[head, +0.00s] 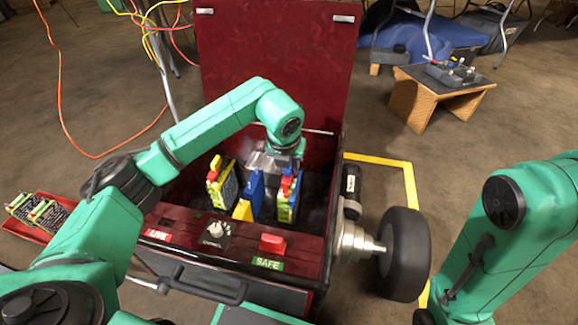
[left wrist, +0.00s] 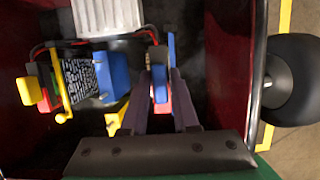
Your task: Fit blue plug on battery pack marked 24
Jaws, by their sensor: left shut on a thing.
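My left gripper (head: 287,170) reaches down into the open red box from above. It is shut on a small blue plug, whose blue and red parts show between the fingers in the left wrist view (left wrist: 160,88). Right below it in the head view stands a yellow battery pack (head: 286,205) with a dark printed face. Whether the plug touches this pack is hidden by the fingers. A second yellow pack with a red top (head: 221,182) stands to the left; it also shows in the left wrist view (left wrist: 80,82). The pack numbers are too small to read.
A blue block (head: 253,192) stands between the packs, with a yellow piece (head: 243,210) in front. The box's front panel (head: 212,250) carries a knob and a red button. More packs lie on a red tray (head: 40,212) at left. A black wheel (head: 404,254) flanks the box.

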